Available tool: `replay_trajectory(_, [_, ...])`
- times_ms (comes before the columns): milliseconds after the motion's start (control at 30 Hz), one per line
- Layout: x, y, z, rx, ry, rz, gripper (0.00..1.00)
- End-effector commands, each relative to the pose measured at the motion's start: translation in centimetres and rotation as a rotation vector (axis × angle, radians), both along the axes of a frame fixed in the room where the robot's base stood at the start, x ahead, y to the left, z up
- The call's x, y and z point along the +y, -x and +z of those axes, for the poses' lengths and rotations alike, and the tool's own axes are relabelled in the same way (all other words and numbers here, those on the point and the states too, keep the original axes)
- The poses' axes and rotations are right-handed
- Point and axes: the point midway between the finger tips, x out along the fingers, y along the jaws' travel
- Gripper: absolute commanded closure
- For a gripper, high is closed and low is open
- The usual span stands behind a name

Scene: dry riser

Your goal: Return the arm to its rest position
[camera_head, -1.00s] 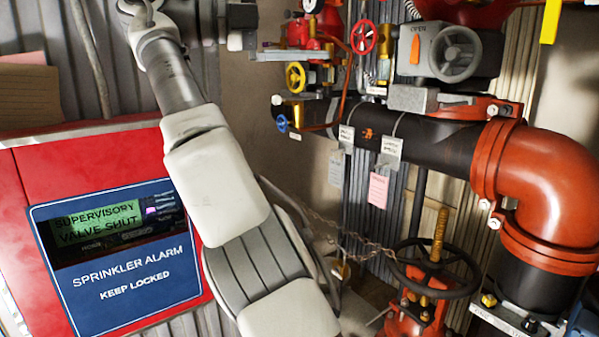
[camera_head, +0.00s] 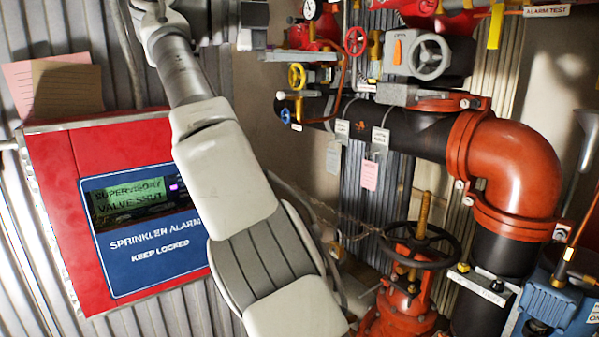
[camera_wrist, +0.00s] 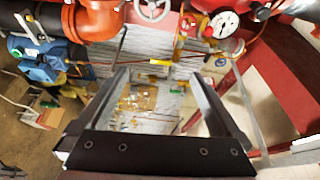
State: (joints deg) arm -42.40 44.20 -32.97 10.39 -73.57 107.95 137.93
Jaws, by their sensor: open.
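My arm crosses the left-centre of the head view, from the bottom up to the top edge. Its far end is at the top, beside the piping. In the wrist view my gripper (camera_wrist: 160,85) shows two dark fingers spread wide apart, with nothing between them. Past the fingers are a grey ribbed wall and a blurred yellowish patch, with pipework beyond. No finger touches anything that I can see.
A red sprinkler alarm panel (camera_head: 80,215) stands left of my arm, its display partly readable as "SUPERVISORY".

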Motion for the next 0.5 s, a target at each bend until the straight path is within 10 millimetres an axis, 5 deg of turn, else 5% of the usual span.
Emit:
replay_trajectory(33, [-2.5, -0.6, 0.4, 0.086, -0.016, 0.001, 0.0])
replay_trajectory(267, [-10.5, -3.2, -1.0, 0.512, -0.073, 0.107, 0.0])
replay_trajectory(500, [-17.7, -3.2, -5.3, 0.964, -0.134, 0.35, 0.0])
